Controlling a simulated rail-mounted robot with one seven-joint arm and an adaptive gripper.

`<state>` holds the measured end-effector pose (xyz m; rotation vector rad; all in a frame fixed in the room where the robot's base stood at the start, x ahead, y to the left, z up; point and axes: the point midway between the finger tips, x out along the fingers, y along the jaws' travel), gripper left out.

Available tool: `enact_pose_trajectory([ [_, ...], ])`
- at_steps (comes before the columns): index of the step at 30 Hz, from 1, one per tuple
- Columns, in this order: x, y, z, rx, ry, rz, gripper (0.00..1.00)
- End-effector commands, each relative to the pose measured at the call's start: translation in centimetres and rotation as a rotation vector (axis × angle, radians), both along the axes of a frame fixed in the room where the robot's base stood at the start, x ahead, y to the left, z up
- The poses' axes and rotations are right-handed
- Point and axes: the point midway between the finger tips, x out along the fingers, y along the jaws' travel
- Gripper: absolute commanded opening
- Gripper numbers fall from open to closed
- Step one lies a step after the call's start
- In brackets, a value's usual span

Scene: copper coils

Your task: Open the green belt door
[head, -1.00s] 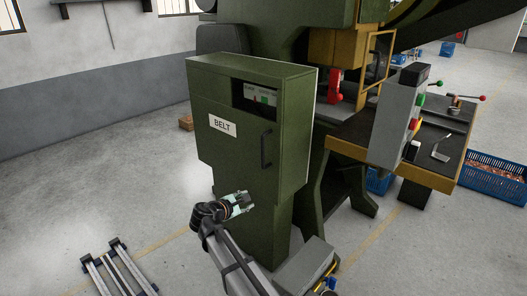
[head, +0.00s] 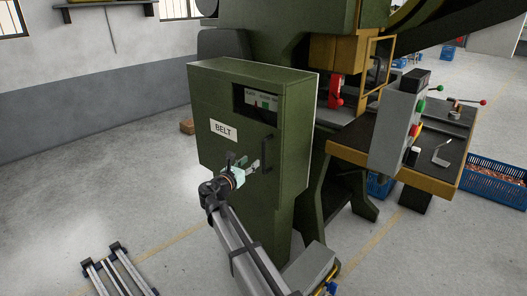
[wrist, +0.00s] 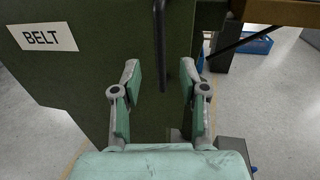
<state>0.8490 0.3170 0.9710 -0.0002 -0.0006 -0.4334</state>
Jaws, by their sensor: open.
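The green door (head: 218,150) with the white BELT label (head: 224,128) is on the front of the green machine cabinet and looks shut. Its dark vertical handle (head: 267,154) is near the door's right edge. My gripper (head: 247,166) is just left of the handle in the head view, in front of the door. In the wrist view my gripper (wrist: 160,88) is open, with its two fingers apart. The handle (wrist: 160,45) shows there between and beyond the fingertips, and nothing is seen held. The label (wrist: 43,38) is at the upper left.
A grey control box (head: 396,125) with buttons and a yellow-edged work table (head: 345,140) stand to the right. Blue crates of copper-coloured parts (head: 495,178) are farther right.

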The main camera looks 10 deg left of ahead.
Motion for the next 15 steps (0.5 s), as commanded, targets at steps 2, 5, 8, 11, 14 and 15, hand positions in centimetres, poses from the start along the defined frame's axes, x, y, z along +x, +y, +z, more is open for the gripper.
enact_pose_trajectory([
  [2, 1.8, -0.6, 0.1, 0.0, 0.0, -0.002, 0.43],
  [5, 3.6, -1.5, 0.1, 0.001, 0.0, -0.002, 0.43],
  [8, 5.3, -2.3, 0.1, 0.001, 0.0, -0.002, 0.43],
  [11, 6.9, -3.0, 0.1, 0.001, 0.0, -0.002, 0.43],
  [14, 8.1, -3.6, 0.1, 0.001, 0.0, -0.001, 0.43],
  [15, 8.5, -3.8, 0.0, 0.001, 0.0, -0.001, 0.43],
])
